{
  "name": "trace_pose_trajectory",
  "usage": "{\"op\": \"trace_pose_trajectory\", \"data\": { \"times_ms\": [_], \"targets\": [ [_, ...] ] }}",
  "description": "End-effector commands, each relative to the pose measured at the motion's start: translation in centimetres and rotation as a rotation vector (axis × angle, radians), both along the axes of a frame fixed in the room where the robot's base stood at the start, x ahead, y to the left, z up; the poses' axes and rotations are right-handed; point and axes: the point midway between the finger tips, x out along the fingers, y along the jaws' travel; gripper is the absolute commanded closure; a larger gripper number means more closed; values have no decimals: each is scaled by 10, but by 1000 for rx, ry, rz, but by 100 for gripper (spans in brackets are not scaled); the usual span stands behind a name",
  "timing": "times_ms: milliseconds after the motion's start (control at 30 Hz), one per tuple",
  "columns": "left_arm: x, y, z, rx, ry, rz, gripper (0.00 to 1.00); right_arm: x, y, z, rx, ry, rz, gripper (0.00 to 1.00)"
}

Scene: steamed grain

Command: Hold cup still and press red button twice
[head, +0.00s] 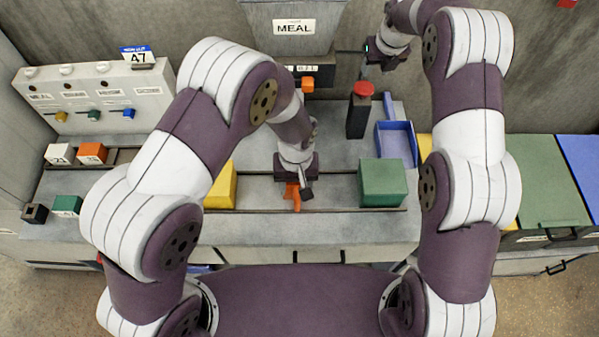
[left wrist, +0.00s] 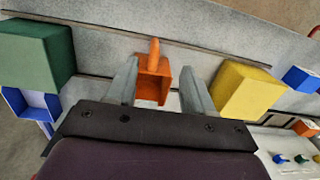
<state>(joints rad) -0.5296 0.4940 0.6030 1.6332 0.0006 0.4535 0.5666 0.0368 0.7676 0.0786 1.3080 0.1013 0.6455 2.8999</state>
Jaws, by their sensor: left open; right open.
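The orange cup (head: 293,196) stands on the grey counter, mostly hidden under my left gripper (head: 300,184) in the head view. In the left wrist view, the cup (left wrist: 150,90) and its handle sit between the open fingers of my left gripper (left wrist: 159,85), with a gap showing on each side. The red button (head: 363,89) tops a black post (head: 358,118) at the back of the counter. My right gripper (head: 364,69) is above and just behind the button, apart from it; its fingers are small in view.
A meal dispenser (head: 292,28) with an orange knob (head: 307,84) hangs behind. A yellow block (head: 220,188) and a green block (head: 383,183) flank the cup. A blue tray (head: 397,140) lies right of the button post. A panel with small levers (head: 95,95) stands at left.

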Motion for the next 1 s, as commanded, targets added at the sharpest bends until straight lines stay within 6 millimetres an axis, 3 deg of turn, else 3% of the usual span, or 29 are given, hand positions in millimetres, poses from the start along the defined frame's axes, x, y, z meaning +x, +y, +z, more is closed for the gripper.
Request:
{"op": "trace_pose_trajectory", "data": {
  "times_ms": [67, 233, 500, 700, 1000],
  "targets": [
    [18, -9, 6, -20, -40, 103, 48, 0, 0, 1, 0, 0, 1, 57],
    [17, -8, -7, -15, -36, 182, 48, 0, 0, 0, 0, 0, 1, 57],
    [16, -7, -71, -14, -34, 181, 48, 0, 0, 0, 0, 0, 1, 57],
    [17, -7, -107, -17, -38, 180, 48, 0, 0, 1, 0, -1, 1, 57],
    [17, -7, -120, -18, -40, 180, 48, 0, 0, 0, 0, 0, 1, 57]
  ]
}}
